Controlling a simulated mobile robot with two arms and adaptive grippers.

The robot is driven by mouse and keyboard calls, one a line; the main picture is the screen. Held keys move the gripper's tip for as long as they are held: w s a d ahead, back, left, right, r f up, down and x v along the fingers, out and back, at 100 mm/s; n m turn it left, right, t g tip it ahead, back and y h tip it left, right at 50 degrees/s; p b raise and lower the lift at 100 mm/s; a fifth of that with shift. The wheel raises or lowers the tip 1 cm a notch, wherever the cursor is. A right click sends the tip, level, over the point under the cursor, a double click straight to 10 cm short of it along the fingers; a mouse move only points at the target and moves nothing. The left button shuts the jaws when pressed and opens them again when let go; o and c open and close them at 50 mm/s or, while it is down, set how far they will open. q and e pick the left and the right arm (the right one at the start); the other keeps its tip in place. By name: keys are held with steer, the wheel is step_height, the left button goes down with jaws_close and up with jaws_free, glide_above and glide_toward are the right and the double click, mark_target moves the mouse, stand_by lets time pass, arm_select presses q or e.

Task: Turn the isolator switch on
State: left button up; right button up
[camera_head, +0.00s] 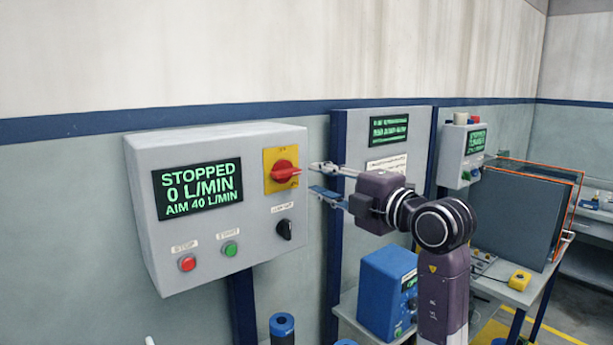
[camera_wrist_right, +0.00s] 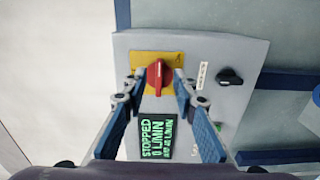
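The isolator switch is a red rotary knob (camera_head: 284,172) on a yellow plate (camera_head: 270,158), at the upper right of a grey control box (camera_head: 215,145). Its grip lies roughly level in the head view. My right gripper (camera_head: 322,181) is open and empty, just right of the knob and apart from it. In the right wrist view the red knob (camera_wrist_right: 157,76) appears between the two spread fingertips (camera_wrist_right: 157,90), ahead of them. The box's screen reads "STOPPED 0 L/MIN AIM 40 L/MIN". My left gripper is not in view.
The box also carries a black knob (camera_head: 285,229), a red button (camera_head: 187,263) and a green button (camera_head: 230,248). A blue post and panel (camera_head: 375,122) stand behind my right arm. A blue unit (camera_head: 385,292) sits below it.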

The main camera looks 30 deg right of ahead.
steer(key=s, duration=0.5)
steer(key=shift+s+d, duration=0.1)
steer(key=shift+d, duration=0.25)
